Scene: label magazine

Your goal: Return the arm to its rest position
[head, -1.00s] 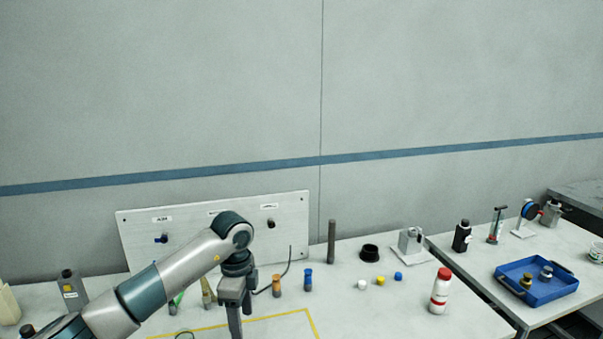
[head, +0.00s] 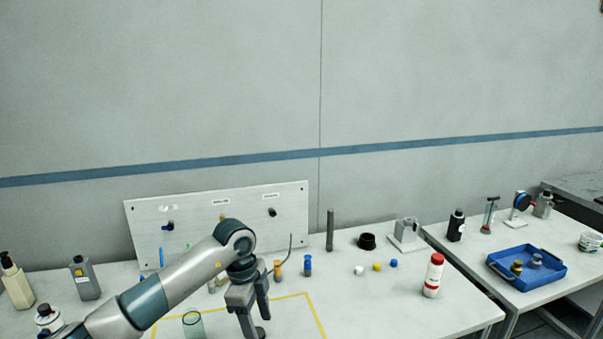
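My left arm (head: 185,279) comes in from the lower left and reaches over the near table. My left gripper (head: 257,322) points down above the yellow-outlined area, with its two fingers apart and nothing seen between them. A small dark thing shows just by the fingertips; I cannot tell what it is. My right arm and gripper are not in view.
A white panel (head: 290,205) with knobs stands behind the arm. A clear glass (head: 193,325) is near the gripper. Orange (head: 278,269) and blue-topped (head: 308,266) pieces stand behind it. A red-capped white bottle (head: 432,278) and blue tray (head: 527,277) are right.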

